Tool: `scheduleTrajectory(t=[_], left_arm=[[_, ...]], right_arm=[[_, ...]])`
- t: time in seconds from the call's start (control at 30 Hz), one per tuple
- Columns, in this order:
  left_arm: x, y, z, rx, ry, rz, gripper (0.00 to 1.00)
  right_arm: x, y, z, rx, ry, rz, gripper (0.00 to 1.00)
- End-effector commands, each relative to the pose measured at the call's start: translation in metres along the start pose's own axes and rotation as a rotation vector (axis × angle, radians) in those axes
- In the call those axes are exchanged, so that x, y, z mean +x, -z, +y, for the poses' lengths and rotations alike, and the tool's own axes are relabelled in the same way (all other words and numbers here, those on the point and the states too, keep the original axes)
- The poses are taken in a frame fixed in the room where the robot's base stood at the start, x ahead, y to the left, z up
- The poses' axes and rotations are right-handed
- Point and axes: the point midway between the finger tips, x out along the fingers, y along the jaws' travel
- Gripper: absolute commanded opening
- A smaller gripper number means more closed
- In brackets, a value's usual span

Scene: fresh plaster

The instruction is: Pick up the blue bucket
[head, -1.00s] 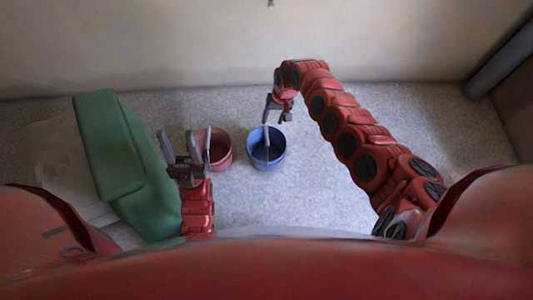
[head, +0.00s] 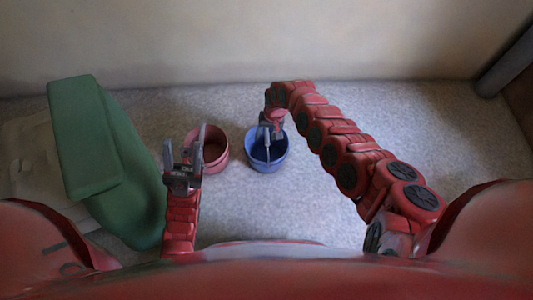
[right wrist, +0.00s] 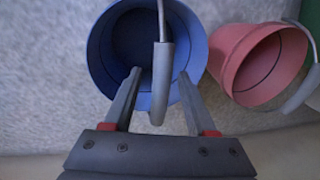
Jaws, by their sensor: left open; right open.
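The blue bucket (head: 277,160) stands upright on the grey floor, with a grey handle over its opening. My right gripper (head: 268,134) is above the bucket's far rim, open. In the right wrist view the handle (right wrist: 160,85) runs between the two open fingers (right wrist: 159,75), with a gap on both sides; the bucket's blue wall (right wrist: 187,40) lies behind them. I cannot tell whether the fingers reach the handle's depth. My left gripper (head: 184,142) is open and empty, in front of and left of the red bucket (head: 215,165).
A green padded object (head: 110,165) lies at the left over a pale sheet (head: 30,165). A wall (head: 200,50) closes the back. Floor right of my right arm is clear.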

Motion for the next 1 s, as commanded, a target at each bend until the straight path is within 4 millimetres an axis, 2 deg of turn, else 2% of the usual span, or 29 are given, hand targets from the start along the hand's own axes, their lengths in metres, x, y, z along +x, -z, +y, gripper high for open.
scheduleTrajectory(t=[0.03,0.07,0.3,0.37,0.63,1.0], left_arm=[[-0.0097,-0.0015,0.0048,-0.004,-0.012,0.001,0.50],[-0.0102,-0.0020,0.0058,-0.006,-0.017,0.001,0.50],[-0.0070,-0.0022,0.0062,-0.009,-0.023,0.000,0.50],[-0.0071,-0.0022,0.0062,-0.009,-0.023,-0.001,0.50],[-0.0073,-0.0022,0.0061,-0.009,-0.022,-0.001,0.50],[-0.0074,-0.0023,0.0061,-0.009,-0.022,-0.001,0.50]], right_arm=[[0.0132,-0.0002,0.0004,-0.001,0.000,0.000,0.57],[0.0149,-0.0002,0.0000,-0.001,0.001,0.000,0.57],[0.0131,-0.0004,-0.0008,0.000,0.001,-0.001,0.57],[0.0131,-0.0004,-0.0007,0.000,0.001,-0.001,0.48],[0.0132,-0.0006,-0.0004,0.000,0.000,-0.001,0.00],[0.0134,-0.0008,-0.0002,0.000,0.000,-0.002,0.00]])
